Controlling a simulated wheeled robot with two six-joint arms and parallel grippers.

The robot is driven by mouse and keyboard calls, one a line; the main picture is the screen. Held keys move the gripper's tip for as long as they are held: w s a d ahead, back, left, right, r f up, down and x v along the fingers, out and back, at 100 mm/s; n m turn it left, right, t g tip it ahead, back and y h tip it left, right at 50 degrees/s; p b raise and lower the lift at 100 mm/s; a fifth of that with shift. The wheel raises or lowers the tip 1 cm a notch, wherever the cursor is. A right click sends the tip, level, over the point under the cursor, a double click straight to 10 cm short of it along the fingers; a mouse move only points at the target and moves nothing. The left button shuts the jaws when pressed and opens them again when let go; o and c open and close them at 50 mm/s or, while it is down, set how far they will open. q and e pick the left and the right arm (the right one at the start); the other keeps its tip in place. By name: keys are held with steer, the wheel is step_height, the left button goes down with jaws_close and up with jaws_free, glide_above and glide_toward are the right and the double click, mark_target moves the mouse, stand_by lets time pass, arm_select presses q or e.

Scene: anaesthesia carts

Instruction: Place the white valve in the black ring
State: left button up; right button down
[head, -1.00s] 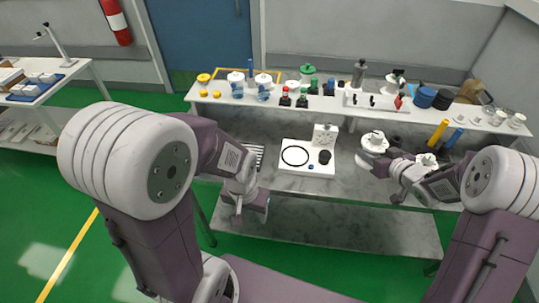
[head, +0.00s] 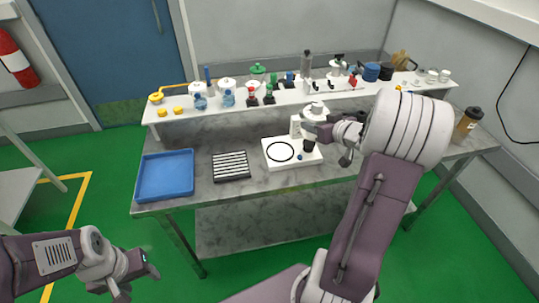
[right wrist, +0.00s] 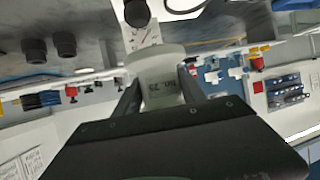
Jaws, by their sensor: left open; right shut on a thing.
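My right gripper (head: 326,131) is shut on the white valve (head: 314,110), holding it above the right rear part of the white board (head: 274,163). In the right wrist view the valve (right wrist: 160,80) sits between both fingers and bears a printed label. The black ring (head: 280,151) lies flat and empty on the left part of the board, to the left of the valve and apart from it. A dark curve at the top of the right wrist view seems to be part of the ring. My left gripper (head: 135,275) is open and empty at the lower left, away from the bench.
A black knob (head: 308,146) stands on the board, right of the ring. A striped black rack (head: 230,166) and a blue tray (head: 164,177) lie to the left. A raised shelf (head: 230,112) behind carries bottles and several small parts. Bare marble surrounds the board.

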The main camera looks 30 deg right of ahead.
steer(key=shift+s+d+f, duration=0.1)
steer(key=shift+s+d, duration=0.15)
steer(key=shift+d, duration=0.5)
steer(key=w+a+f+b, duration=0.1)
steer(key=w+a+f, duration=0.1)
steer(key=a, duration=0.1)
steer(key=w+a+f+b, duration=0.2)
steer(key=w+a, duration=0.1)
steer(key=w+a+f+b, duration=0.2)
steer(key=a+f, duration=0.1)
steer(key=a, duration=0.1)
steer(key=shift+w, duration=0.15)
step_height(320, 180, down, 4)
steer(key=shift+d+f+b, duration=0.1)
steer(key=shift+b, duration=1)
arm_select(q)
step_height(320, 180, down, 7)
steer(key=shift+d+f, duration=0.1)
arm_select(e)
steer(key=c, duration=0.7)
jaws_free()
arm_select(q)
steer(key=shift+f, duration=0.1)
arm_select(e)
steer(key=shift+o, duration=0.2)
